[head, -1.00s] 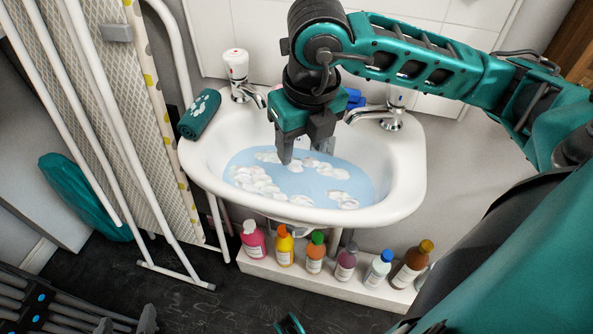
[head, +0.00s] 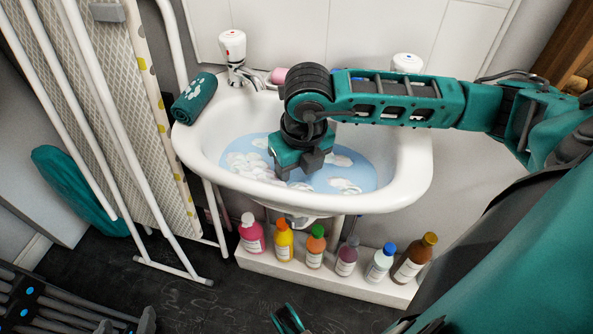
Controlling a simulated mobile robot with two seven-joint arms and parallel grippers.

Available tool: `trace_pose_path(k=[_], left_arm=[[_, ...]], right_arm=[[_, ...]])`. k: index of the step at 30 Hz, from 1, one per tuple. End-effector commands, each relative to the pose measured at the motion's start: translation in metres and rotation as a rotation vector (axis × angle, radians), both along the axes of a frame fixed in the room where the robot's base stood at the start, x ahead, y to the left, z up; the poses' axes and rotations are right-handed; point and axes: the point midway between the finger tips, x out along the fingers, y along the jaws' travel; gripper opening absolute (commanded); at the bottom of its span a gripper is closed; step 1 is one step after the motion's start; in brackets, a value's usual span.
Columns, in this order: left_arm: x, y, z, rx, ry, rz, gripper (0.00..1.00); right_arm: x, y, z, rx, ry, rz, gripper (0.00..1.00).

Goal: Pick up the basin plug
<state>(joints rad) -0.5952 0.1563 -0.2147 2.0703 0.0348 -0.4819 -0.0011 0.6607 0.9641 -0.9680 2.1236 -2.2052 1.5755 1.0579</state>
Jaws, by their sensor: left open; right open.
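The white basin (head: 412,185) holds blue water with white foam patches. I cannot make out the basin plug; it may be hidden by my arm, the water or the foam. My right gripper (head: 300,172) reaches in from the right and points down into the basin, its dark fingertips at or near the water. The jaws are open, and I see nothing held between them.
A tap with a red-marked top (head: 232,46) and a rolled teal towel (head: 195,97) are on the basin's rim. Several bottles stand on a white ledge (head: 262,267) below. An ironing board (head: 125,90) and white frame stand at the left.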

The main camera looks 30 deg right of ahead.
Motion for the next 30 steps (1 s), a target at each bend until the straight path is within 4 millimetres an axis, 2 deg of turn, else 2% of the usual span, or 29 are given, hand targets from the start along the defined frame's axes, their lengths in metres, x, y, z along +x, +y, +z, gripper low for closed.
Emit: trace_pose_path(k=[6,22,30], left_arm=[[0.0015,-0.0018,0.0029,-0.008,-0.004,0.003,0.71],[0.0039,-0.0035,0.0049,-0.012,-0.009,0.006,0.71],[0.0034,-0.0023,0.0043,-0.008,-0.008,0.001,0.71]], right_arm=[[0.0002,0.0001,-0.0003,0.000,0.000,0.000,0.52],[0.0002,0.0000,0.0000,0.000,0.000,-0.001,0.02],[0.0003,0.0000,0.0002,0.000,-0.001,-0.001,0.00]])
